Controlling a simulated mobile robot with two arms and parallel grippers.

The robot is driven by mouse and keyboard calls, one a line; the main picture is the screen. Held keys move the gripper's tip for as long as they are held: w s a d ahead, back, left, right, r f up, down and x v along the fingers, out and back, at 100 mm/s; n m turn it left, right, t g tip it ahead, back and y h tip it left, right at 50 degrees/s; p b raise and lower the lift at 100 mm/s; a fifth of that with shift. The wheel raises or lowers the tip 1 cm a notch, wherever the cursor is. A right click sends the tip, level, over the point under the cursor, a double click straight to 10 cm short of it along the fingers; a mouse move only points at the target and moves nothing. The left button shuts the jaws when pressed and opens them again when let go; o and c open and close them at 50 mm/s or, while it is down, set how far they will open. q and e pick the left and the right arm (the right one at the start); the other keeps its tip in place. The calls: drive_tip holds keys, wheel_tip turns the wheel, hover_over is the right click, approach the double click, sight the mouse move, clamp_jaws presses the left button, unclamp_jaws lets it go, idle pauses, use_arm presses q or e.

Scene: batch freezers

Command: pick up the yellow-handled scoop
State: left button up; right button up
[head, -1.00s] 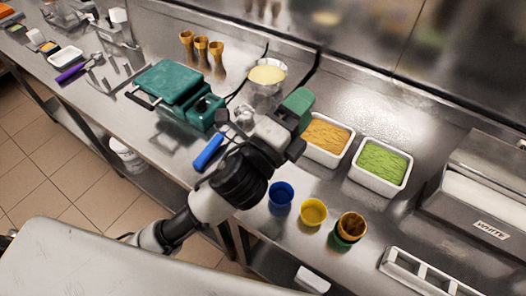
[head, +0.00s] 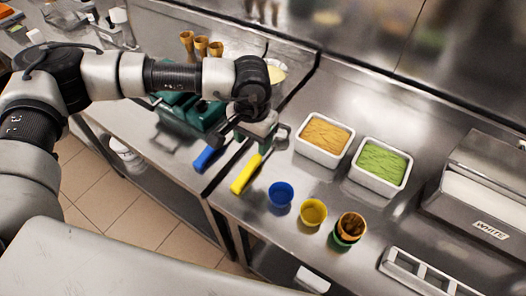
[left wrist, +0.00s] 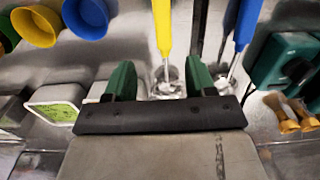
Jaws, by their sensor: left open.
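The yellow-handled scoop shows its handle (head: 246,174) in the head view, pointing toward the counter's front edge; its metal end is hidden under my left gripper (head: 248,143). In the left wrist view the yellow handle (left wrist: 163,25) comes down from the top, and its metal end lies between the two green fingers of the left gripper (left wrist: 160,76) as seen from there. The fingers are open and apart. I cannot tell how far above the scoop they are. My right gripper is not in view.
A blue-handled scoop (head: 207,158) lies just left of the yellow one. Blue (head: 281,194) and yellow (head: 313,212) cups stand to the right, with a cone (head: 351,225) beyond. White tubs of orange (head: 323,139) and green (head: 381,166) ice cream stand behind.

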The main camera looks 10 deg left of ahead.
use_arm(q)
drive_tip(key=p, duration=0.1)
hover_over(252, 163)
drive_tip(key=f, duration=0.4)
drive_tip(key=shift+d+f, duration=0.3)
drive_tip(key=shift+d, duration=0.05)
drive_tip(key=f+p, duration=0.2)
drive_tip(key=f, duration=0.1)
drive_tip(key=f+p, duration=0.1)
drive_tip(key=f, duration=0.1)
drive_tip(key=shift+s+a, duration=0.1)
drive_tip(key=shift+a, duration=0.3)
drive_tip(key=shift+f, duration=0.25)
drive_tip(key=shift+c, duration=0.4)
drive_tip(key=c, duration=0.9)
